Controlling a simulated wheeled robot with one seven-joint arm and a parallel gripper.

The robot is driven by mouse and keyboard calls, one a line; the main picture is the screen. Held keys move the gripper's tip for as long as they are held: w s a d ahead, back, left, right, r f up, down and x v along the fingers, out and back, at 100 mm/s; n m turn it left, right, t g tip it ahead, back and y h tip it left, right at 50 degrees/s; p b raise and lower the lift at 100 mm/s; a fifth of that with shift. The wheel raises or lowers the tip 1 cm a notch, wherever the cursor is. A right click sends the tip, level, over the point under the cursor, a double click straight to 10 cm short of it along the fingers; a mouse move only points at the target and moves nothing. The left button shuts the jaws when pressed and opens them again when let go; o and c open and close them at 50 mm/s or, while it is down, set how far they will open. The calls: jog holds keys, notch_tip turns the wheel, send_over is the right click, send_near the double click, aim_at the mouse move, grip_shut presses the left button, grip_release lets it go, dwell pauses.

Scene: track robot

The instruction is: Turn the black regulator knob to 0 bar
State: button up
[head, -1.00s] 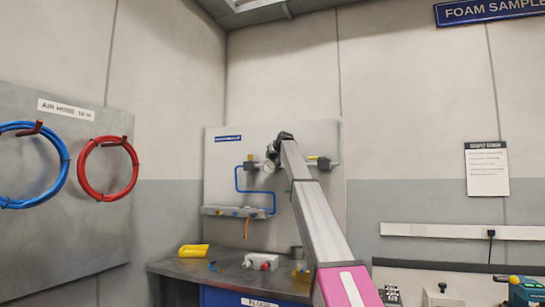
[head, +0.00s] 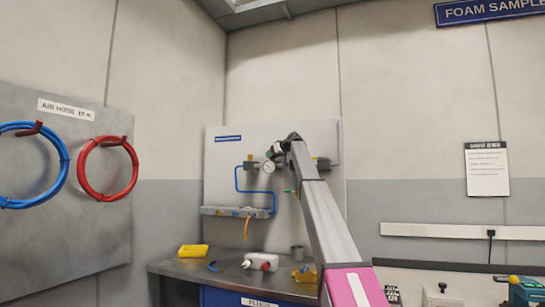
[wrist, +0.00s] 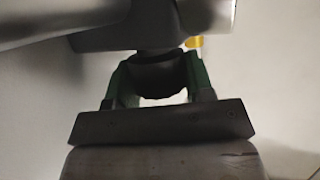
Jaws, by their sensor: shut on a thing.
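The black regulator knob (wrist: 155,76) hangs below a grey metal body (wrist: 150,25) in the wrist view. My gripper (wrist: 157,84) has one green-padded finger on each side of the knob and is shut on it. In the head view, my gripper (head: 282,150) is up at the back panel, largely hidden by my arm. The knob cannot be made out in the head view.
The panel (head: 222,165) carries blue tubing (head: 238,180) and a grey manifold (head: 225,211). Red (head: 107,168) and blue (head: 62,165) hoses hang at left.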

jog(key=o, duration=0.9)
jog(key=shift+o, duration=0.2)
jog(key=shift+s+d+r, duration=0.1)
jog(key=v, duration=1)
jog(key=shift+s+d, duration=0.15)
jog(key=shift+s, duration=0.05)
jog(key=shift+r, duration=0.1)
